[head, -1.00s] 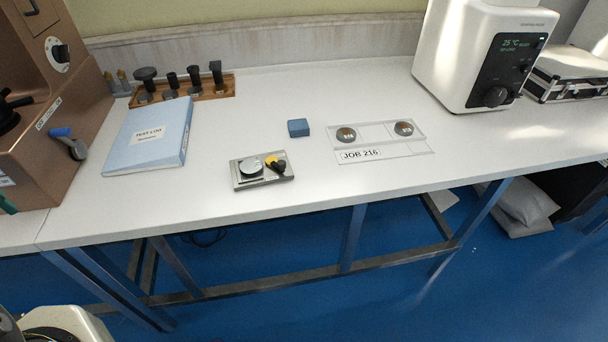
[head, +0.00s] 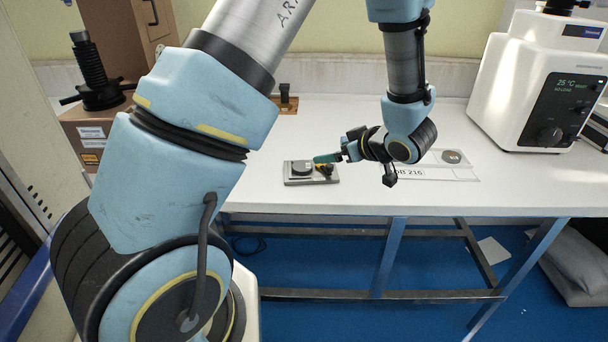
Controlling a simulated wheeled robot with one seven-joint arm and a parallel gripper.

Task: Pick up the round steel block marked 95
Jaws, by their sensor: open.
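A small grey metal stand (head: 298,182) sits near the front edge of the bench. A round steel disc (head: 302,167) lies on its left part, and a small black and yellow part (head: 325,170) on its right. No 95 mark is readable on the disc at this size. My gripper (head: 318,159) has green fingertips and points left, just right of the disc and over or beside the black and yellow part. It is open, with nothing visible in it. I cannot tell whether it touches anything.
A clear tray (head: 462,175) labelled JOB 216 lies to the right, with one round brownish piece (head: 452,156) showing; my arm covers its left part. A white tester (head: 540,80) stands at the back right. A brown machine (head: 125,35) stands at the left. The bench front is clear.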

